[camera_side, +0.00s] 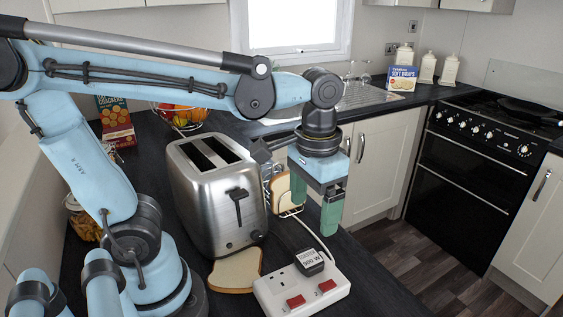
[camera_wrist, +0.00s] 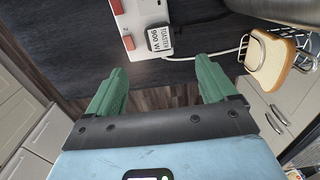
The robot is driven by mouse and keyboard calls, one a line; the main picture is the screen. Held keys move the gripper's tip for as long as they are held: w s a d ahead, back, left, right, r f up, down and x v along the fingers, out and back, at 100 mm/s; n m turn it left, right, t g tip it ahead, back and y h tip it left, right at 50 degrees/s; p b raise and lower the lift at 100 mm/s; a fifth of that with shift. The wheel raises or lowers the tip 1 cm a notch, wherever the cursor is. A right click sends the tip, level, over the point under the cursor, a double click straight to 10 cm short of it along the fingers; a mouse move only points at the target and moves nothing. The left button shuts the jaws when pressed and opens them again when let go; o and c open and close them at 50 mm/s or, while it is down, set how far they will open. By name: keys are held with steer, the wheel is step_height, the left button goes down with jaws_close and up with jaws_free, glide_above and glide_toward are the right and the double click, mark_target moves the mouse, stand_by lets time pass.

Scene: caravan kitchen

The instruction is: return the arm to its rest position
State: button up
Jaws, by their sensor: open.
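My gripper (camera_side: 314,207) has two green fingers that hang down, spread apart and empty. In the side view it is in the air to the right of the toaster, above the far side of the socket block. In the wrist view the fingers of my gripper (camera_wrist: 158,82) are apart, with dark floor and the dark worktop edge between and beyond them. My arm stretches from the left across the top of the side view, over the toaster.
A steel toaster (camera_side: 212,190) stands on the dark worktop. A bread slice (camera_side: 236,270) lies in front of it. A white socket block (camera_side: 285,294) holds a plug labelled toaster (camera_side: 309,262). A wire rack with bread (camera_side: 281,192) stands behind my gripper. A crackers box (camera_side: 115,122) is at left.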

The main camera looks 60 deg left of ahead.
steer(key=w+a+f+t, duration=0.1)
steer(key=a+f+t, duration=0.1)
steer(key=a+t, duration=0.3)
steer(key=shift+w+a+f+t, duration=0.15)
steer(key=shift+w+t, duration=0.2)
steer(key=shift+t, duration=0.75)
